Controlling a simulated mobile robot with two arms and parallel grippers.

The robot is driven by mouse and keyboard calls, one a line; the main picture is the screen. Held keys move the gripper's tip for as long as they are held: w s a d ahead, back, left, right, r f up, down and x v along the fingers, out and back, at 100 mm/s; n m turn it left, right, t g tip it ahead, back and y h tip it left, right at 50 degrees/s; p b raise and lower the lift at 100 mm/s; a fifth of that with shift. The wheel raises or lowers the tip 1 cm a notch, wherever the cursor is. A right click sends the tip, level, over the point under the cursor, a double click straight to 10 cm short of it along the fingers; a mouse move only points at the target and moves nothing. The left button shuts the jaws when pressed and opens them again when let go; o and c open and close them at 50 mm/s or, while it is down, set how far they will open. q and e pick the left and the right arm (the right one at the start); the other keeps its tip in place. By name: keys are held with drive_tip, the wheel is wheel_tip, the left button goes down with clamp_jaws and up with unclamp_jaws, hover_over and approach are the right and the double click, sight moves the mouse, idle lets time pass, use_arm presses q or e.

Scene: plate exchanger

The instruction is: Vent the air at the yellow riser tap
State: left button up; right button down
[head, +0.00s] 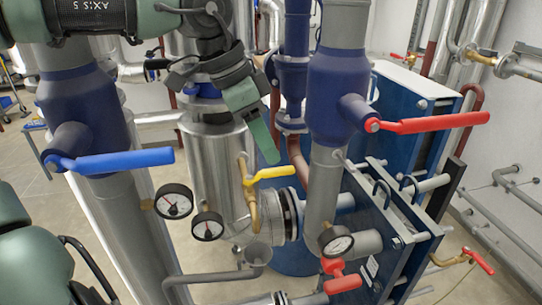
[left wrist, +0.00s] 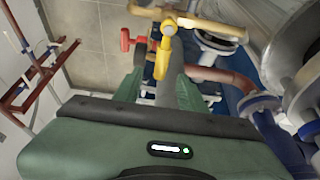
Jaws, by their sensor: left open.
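The yellow riser tap has a yellow lever (head: 272,174) on a brass body and a brass spout (head: 254,212) that bends down. The lever points right in the head view. A grey funnel (head: 258,254) stands below the spout. My left gripper (head: 262,135) is above the lever, fingers pointing down, apart from it as far as I can see. In the left wrist view my left gripper (left wrist: 162,88) is open and empty, and the yellow lever (left wrist: 163,58) shows ahead between its fingers. One finger is mostly hidden in the head view. My right gripper is not in view.
A blue-handled valve (head: 120,161) is left and a red-handled valve (head: 430,123) right, on thick pipes. Gauges (head: 174,201) (head: 208,225) (head: 336,241) stick out nearby. A red tap (head: 340,281) is low in front. The blue plate exchanger (head: 395,225) stands right.

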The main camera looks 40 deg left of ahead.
sight(280, 168)
use_arm(q)
drive_tip(key=shift+p+x, duration=0.6)
drive_tip(key=shift+x, duration=1.95)
drive_tip(key=shift+w, duration=0.1)
clamp_jaws()
